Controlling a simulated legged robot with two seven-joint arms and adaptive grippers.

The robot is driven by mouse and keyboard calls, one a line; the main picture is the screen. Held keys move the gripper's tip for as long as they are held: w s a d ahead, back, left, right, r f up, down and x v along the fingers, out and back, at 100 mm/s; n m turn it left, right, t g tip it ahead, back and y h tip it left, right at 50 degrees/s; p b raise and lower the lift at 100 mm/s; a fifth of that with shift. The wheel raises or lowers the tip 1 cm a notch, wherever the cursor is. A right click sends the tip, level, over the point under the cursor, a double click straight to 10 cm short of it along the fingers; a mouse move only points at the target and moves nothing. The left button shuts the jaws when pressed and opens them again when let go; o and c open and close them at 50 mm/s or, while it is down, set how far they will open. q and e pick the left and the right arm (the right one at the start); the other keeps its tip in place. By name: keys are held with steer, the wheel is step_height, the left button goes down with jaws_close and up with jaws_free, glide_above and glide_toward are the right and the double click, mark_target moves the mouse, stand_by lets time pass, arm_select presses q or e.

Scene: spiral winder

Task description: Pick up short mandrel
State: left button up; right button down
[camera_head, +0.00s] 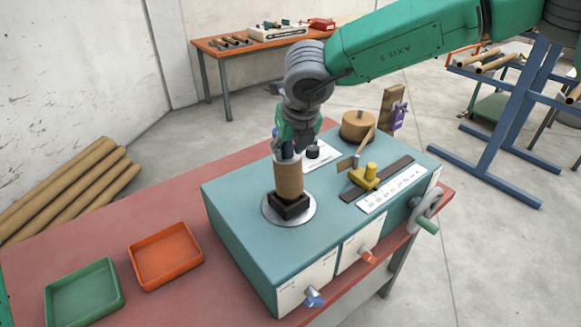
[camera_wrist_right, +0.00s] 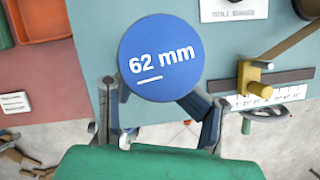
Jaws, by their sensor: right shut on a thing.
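The short mandrel (camera_head: 289,180) is a brown upright cylinder above a black block on the round silver plate (camera_head: 270,214) of the teal winder. In the right wrist view its blue round top (camera_wrist_right: 161,57) reads "62 mm". My right gripper (camera_head: 288,152) comes down from above and is shut on the mandrel near its top. The fingers show on either side of the blue top in the wrist view. I cannot tell whether the mandrel touches the black block (camera_head: 289,206). My left gripper is out of view.
The teal winder (camera_head: 235,230) stands on a red table (camera_head: 120,225). A yellow guide (camera_head: 366,177), a brown roll (camera_head: 358,125) and a hand wheel (camera_head: 425,211) are to the right. An orange tray (camera_head: 166,256) and a green tray (camera_head: 84,295) lie at left.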

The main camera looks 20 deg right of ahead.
steer(key=r, duration=0.6)
steer(key=a+r, duration=0.1)
steer(key=r, duration=0.2)
steer(key=shift+b, duration=0.35)
steer(key=shift+w+d+r, duration=0.1)
steer(key=shift+d+r, duration=0.15)
steer(key=shift+r, duration=0.2)
steer(key=shift+d, duration=0.15)
steer(key=shift+c, duration=2.3)
jaws_free()
steer(key=shift+a, duration=0.3)
steer(key=shift+r, duration=0.1)
steer(key=v, duration=1.1)
steer(key=shift+r, duration=0.35)
